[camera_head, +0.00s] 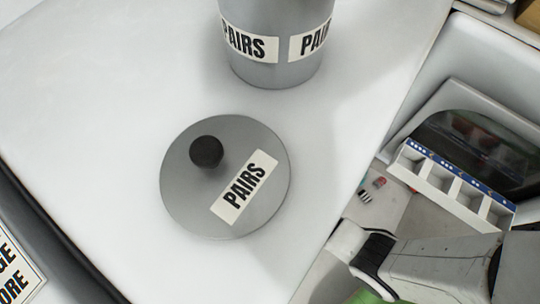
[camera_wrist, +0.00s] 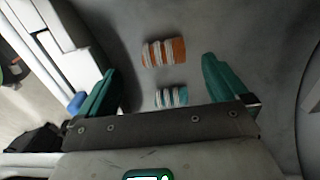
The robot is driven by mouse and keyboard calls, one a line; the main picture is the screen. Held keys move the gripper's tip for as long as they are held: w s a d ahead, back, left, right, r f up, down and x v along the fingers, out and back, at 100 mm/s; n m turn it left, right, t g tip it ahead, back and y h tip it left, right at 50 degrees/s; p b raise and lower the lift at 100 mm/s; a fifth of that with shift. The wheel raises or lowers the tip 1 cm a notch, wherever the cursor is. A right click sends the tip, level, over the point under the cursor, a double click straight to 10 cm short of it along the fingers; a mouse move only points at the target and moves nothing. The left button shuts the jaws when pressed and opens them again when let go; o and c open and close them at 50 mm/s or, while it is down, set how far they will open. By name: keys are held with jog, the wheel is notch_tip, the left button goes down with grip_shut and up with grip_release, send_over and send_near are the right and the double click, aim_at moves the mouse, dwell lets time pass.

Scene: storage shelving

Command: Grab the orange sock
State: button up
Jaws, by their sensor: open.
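The orange sock (camera_wrist: 164,52), with pale stripes, lies on a grey surface in the upper middle of the wrist view. A teal and white striped sock (camera_wrist: 171,97) lies below it in that view, close to the gripper's base. My gripper (camera_wrist: 160,66) is open, with one green finger on each side of the socks. Nothing is held between the fingers. In the head view, a small reddish item (camera_head: 380,182) and a dark-and-white striped item (camera_head: 364,196) lie at the right; they are too small to identify surely.
A white table holds a grey "PAIRS" canister (camera_head: 275,60) and a round "PAIRS" lid (camera_head: 226,178) with a black knob. A white compartment tray (camera_head: 452,187) stands right of the small items. Pale and dark structures border the left of the wrist view.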

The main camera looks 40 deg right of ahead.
jog(key=f+b, duration=0.1)
jog(key=f, duration=0.1)
jog(key=f+b, duration=0.2)
jog(key=f, duration=0.1)
jog(key=shift+w+f, duration=0.2)
jog(key=shift+f, duration=0.1)
jog(key=c, duration=1.1)
